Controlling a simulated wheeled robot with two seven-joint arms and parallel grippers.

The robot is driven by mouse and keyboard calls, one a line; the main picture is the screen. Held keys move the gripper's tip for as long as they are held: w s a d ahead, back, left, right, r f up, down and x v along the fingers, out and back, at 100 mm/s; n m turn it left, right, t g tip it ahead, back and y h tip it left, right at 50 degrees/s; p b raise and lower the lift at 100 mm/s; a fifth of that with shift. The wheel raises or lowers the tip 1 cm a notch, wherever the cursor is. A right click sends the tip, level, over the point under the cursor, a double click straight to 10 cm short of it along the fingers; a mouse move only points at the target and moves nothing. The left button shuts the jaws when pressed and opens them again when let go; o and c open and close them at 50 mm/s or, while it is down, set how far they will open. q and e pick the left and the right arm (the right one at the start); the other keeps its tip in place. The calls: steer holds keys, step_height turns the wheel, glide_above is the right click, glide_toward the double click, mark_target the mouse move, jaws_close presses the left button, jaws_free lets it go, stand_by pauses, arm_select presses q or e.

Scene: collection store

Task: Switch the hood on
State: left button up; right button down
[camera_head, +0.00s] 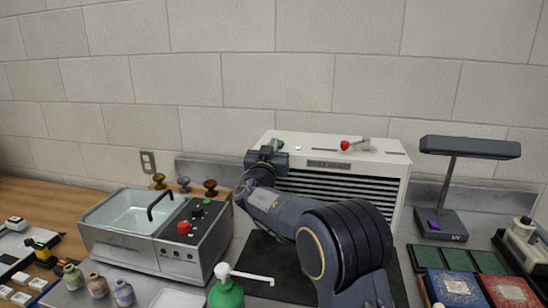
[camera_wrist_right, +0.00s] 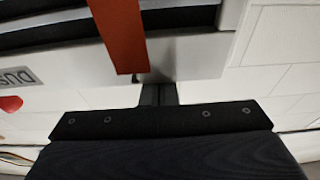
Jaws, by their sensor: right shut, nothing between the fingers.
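The dust hood (camera_head: 385,180) is a white box with dark front slats, against the wall. Its sloped top has a green button (camera_head: 280,144) at the left, a small pale light (camera_head: 297,148), a red knob (camera_head: 345,145) and a label (camera_head: 328,164). My right gripper (camera_head: 265,155) is shut and empty at the hood's upper left, close beside the green button; I cannot tell whether it touches. In the right wrist view its shut fingers (camera_wrist_right: 158,95) are in front of the hood's white panel (camera_wrist_right: 190,55). My left gripper is not in view.
Left of the hood stands a grey sink unit (camera_head: 180,240) with a red button. A green pump bottle (camera_head: 226,290) stands in front. A UV lamp (camera_head: 450,190) is at the right, near red and blue boxes. My right arm covers part of the hood's front and the dark mat.

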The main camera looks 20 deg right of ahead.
steer(key=shift+s+a+f+b, duration=0.2)
steer(key=shift+s+a+b, duration=0.05)
steer(key=shift+s+b, duration=0.1)
steer(key=b+v, duration=0.2)
steer(key=v, duration=0.5)
steer(key=shift+r, duration=0.15)
